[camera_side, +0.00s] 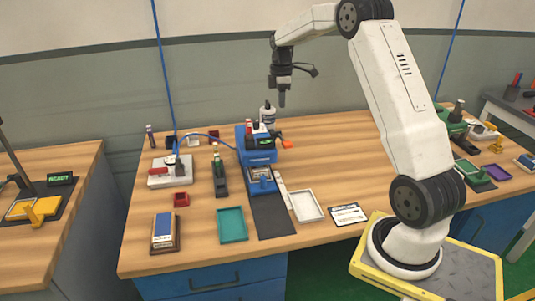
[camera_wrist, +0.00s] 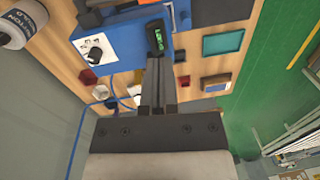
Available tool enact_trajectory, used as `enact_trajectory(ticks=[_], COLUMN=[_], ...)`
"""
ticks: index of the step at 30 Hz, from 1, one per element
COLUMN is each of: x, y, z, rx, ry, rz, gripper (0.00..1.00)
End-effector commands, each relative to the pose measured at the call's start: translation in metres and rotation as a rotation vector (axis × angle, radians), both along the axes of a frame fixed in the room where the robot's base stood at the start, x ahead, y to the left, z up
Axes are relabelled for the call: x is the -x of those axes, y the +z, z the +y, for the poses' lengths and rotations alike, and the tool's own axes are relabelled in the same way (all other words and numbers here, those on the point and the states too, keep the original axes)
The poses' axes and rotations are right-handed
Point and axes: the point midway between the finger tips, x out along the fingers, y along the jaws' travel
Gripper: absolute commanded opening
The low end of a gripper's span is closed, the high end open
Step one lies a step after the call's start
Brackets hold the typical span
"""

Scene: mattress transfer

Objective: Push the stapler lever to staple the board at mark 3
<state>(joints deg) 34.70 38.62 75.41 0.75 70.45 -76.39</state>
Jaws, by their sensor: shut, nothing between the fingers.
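The blue stapler (camera_side: 244,142) stands on the wooden bench, with an orange lever (camera_side: 286,144) sticking out on its right. It also shows in the wrist view (camera_wrist: 125,38), with a green-lit display. A small pale piece, possibly the board (camera_side: 261,174), lies at the stapler's front; I cannot read a mark 3 on it. My gripper (camera_side: 282,104) points down, shut and empty, above the stapler and apart from the lever. Its fingers (camera_wrist: 158,68) also show in the wrist view, overlapping the stapler's edge there. The lever cannot be made out in the wrist view.
A white bottle (camera_side: 267,114) stands behind the stapler. A teal tray (camera_side: 232,225), a white tray (camera_side: 307,205), a red box (camera_side: 181,199) and a black stapler-like tool (camera_side: 219,178) lie around it. A blue hose reaches the stapler from the left. The bench right of the stapler is fairly clear.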

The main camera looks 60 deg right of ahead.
Motion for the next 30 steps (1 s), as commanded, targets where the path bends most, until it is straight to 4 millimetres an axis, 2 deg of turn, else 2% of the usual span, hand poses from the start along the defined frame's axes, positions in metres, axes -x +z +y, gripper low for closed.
enact_trajectory(ticks=[3,9,23,30], x=[0.003,0.005,0.006,0.006], y=[0.001,0.003,0.002,-0.011], z=[-0.017,-0.029,-0.03,-0.028], rx=[-0.012,-0.024,-0.025,-0.025], ry=[0.03,0.06,0.063,0.063], rz=[0.008,0.013,0.014,0.014], gripper=[0.0,0.0,0.0,0.0])
